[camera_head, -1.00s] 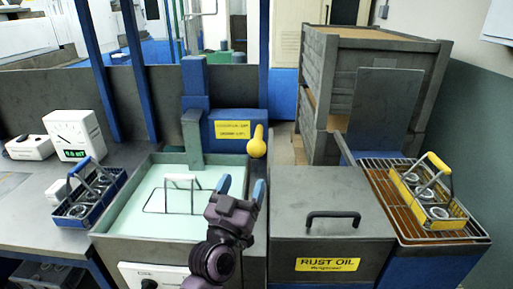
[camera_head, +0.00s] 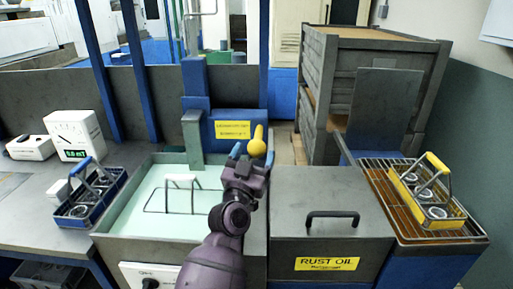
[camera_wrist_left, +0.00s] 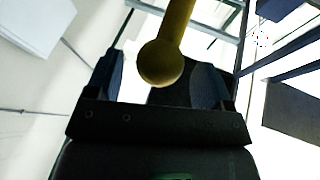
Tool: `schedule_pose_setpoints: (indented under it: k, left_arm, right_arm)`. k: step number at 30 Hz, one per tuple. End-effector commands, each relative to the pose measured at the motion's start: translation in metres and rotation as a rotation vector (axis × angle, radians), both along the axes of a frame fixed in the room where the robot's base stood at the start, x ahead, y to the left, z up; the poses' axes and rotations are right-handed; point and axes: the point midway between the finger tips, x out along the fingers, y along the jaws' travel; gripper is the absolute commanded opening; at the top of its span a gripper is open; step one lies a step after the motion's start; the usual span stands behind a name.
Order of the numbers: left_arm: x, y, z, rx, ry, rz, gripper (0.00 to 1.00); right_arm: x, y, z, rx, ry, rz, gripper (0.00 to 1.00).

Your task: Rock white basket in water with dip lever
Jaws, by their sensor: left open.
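The white basket (camera_head: 181,194) sits in the pale green water of the tank (camera_head: 128,226), with its white handle and wire rim showing above the surface. The yellow dip lever (camera_head: 257,142) stands beside the blue housing behind the tank's right side. My left gripper (camera_head: 254,155) is open at the lever, with its blue fingertips on either side of the knob. In the left wrist view the lever's round knob (camera_wrist_left: 161,65) lies between the open fingers; I cannot tell whether they touch it. My right gripper is not in view.
A blue basket (camera_head: 90,197) with rings stands left of the tank. A grey rust oil box (camera_head: 330,215) with a black handle is to the right. A yellow basket (camera_head: 428,190) stands on a wire rack at the far right. Grey crates (camera_head: 365,85) are stacked behind.

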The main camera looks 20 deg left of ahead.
Motion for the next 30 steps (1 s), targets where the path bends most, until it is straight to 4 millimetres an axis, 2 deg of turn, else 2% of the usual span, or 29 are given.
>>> schedule_pose_setpoints:
  k: [7,18,30]
  left_arm:
    - [0.019,0.000,0.008,-0.001,0.000,0.000,0.75]
    - [0.022,0.000,0.009,-0.001,0.001,0.000,0.75]
    - [0.021,0.000,0.009,-0.001,0.000,0.000,0.13]
  right_arm:
    - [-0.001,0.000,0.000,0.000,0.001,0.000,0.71]
    - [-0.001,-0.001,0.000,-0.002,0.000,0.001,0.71]
    - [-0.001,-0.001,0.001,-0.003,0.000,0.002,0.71]
